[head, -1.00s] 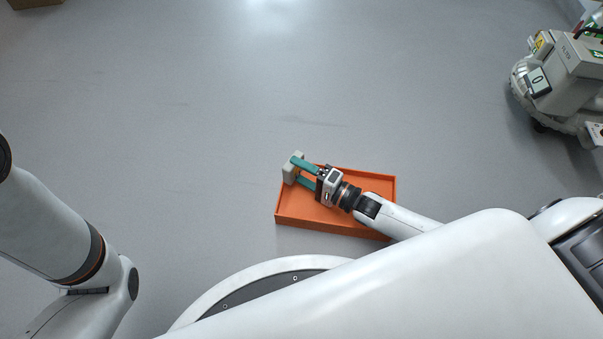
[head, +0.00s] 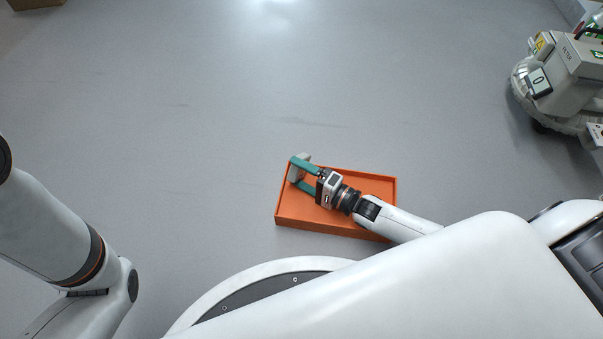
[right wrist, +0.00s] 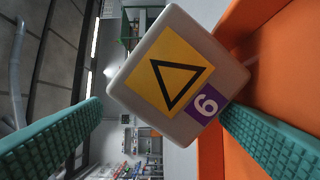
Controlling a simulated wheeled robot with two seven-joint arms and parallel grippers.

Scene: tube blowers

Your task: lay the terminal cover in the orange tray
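The terminal cover (head: 305,158) is a pale grey block at the back left corner of the orange tray (head: 385,180). In the right wrist view, the cover (right wrist: 150,90) is tilted and shows a yellow face with a black triangle and a purple label reading 6. My right gripper (head: 296,170) points left over the tray with its green fingers spread around the cover. In the wrist view, a small gap shows beside one fingertip and the other overlaps the cover's edge. Whether the cover rests on the rim or floor is hidden. Only my left arm shows, without its gripper.
A grey machine (head: 565,75) stands on the floor at the far right. A brown box (head: 35,3) is at the top left edge. The tray's right part is empty, and the grey floor around it is clear.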

